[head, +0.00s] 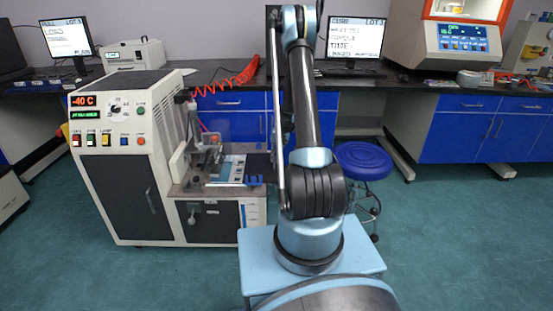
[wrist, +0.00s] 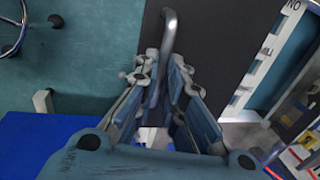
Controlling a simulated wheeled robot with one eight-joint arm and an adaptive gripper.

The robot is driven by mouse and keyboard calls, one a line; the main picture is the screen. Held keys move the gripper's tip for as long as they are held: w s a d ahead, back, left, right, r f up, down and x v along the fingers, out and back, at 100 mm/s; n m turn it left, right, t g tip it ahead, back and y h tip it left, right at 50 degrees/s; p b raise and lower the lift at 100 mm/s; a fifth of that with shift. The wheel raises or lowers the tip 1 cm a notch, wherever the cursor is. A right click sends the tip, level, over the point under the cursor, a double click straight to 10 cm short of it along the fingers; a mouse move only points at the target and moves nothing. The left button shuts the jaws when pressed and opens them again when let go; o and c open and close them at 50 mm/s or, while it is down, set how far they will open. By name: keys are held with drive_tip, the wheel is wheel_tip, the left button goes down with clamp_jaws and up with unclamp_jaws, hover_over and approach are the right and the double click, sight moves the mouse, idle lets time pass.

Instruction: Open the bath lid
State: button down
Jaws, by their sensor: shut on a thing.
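In the wrist view, my gripper (wrist: 166,80) has its two blue-grey fingers closed around a grey bent bar handle (wrist: 169,35). The handle stands against a flat dark panel (wrist: 218,45), which looks like the bath lid. In the head view, the white test machine (head: 125,170) with a "-40 C" display stands left of my arm. A dark plate (head: 259,163) shows at the right end of its work deck. My gripper cannot be made out clearly there, as my arm covers that area. How far the lid is raised, if at all, cannot be told.
A blue round stool (head: 363,160) stands just right of my arm. Behind is a bench with blue cabinets (head: 460,130), monitors and other instruments. Green floor is open at the right.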

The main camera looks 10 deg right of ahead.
drive_tip(key=c, duration=1.7)
unclamp_jaws()
drive_tip(key=r, duration=0.4)
drive_tip(key=d+r, duration=0.1)
drive_tip(key=r, duration=0.2)
drive_tip(key=d+r, duration=0.1)
drive_tip(key=r, duration=0.3)
drive_tip(key=shift+s+d+r, duration=0.1)
drive_tip(key=shift+d+r, duration=0.1)
drive_tip(key=shift+r, duration=0.15)
